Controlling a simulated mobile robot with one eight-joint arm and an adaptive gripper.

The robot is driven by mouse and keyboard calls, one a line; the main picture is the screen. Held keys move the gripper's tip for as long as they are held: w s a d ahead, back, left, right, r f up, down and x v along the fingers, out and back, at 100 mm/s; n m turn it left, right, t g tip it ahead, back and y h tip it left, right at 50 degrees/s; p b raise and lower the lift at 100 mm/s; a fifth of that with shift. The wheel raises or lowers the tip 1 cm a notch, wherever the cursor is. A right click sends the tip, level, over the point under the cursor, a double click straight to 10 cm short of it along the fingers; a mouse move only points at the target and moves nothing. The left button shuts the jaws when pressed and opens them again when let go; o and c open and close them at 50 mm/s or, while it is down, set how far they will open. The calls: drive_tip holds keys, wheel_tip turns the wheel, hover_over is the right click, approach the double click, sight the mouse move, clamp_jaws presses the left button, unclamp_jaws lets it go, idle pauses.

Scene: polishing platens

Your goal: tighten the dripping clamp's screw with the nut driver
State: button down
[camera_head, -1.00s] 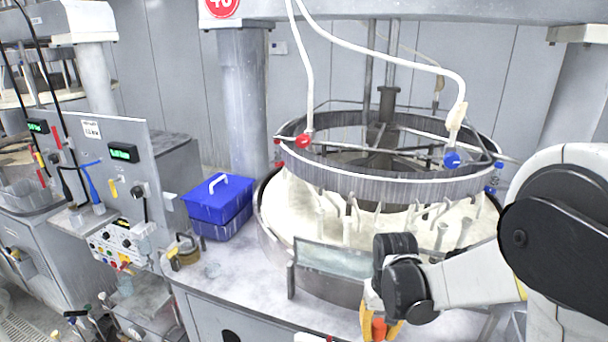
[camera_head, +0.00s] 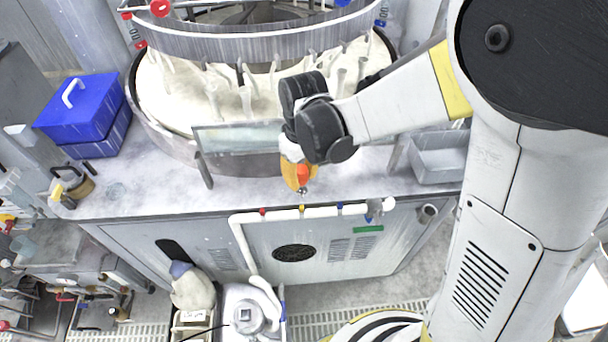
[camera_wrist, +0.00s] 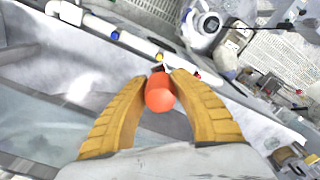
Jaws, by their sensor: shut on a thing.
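My gripper (camera_head: 299,186) is shut on the nut driver (camera_head: 303,174), which has an orange-red handle. Its short metal tip points down towards the counter's front edge. In the wrist view the handle (camera_wrist: 159,96) sits between the yellow fingers of my gripper (camera_wrist: 160,85). A white pipe (camera_head: 285,214) runs along the counter's front, with a red clamp (camera_head: 263,211), a yellow clamp (camera_head: 302,208) and a blue clamp (camera_head: 340,209). The driver's tip appears just above the yellow clamp in the head view; contact cannot be told. No drip can be made out, and the screws are too small to see.
A round polishing machine (camera_head: 160,128) with a clear panel (camera_head: 237,137) stands behind my gripper. A blue box (camera_head: 85,112) is at left, a grey tray (camera_head: 437,160) at right.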

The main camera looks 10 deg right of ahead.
sight(301, 189)
wheel_tip(301, 189, down, 6)
drive_tip(key=b, duration=0.5)
drive_tip(key=shift+f+b, duration=0.65)
drive_tip(key=shift+b, duration=0.55)
idle(1.7)
drive_tip(key=shift+r, duration=0.3)
drive_tip(key=shift+r+p, duration=0.15)
drive_tip(key=shift+p, duration=0.15)
drive_tip(key=shift+f+b, duration=0.45)
drive_tip(key=shift+b, duration=0.3)
idle(1.4)
drive_tip(key=shift+r, duration=0.2)
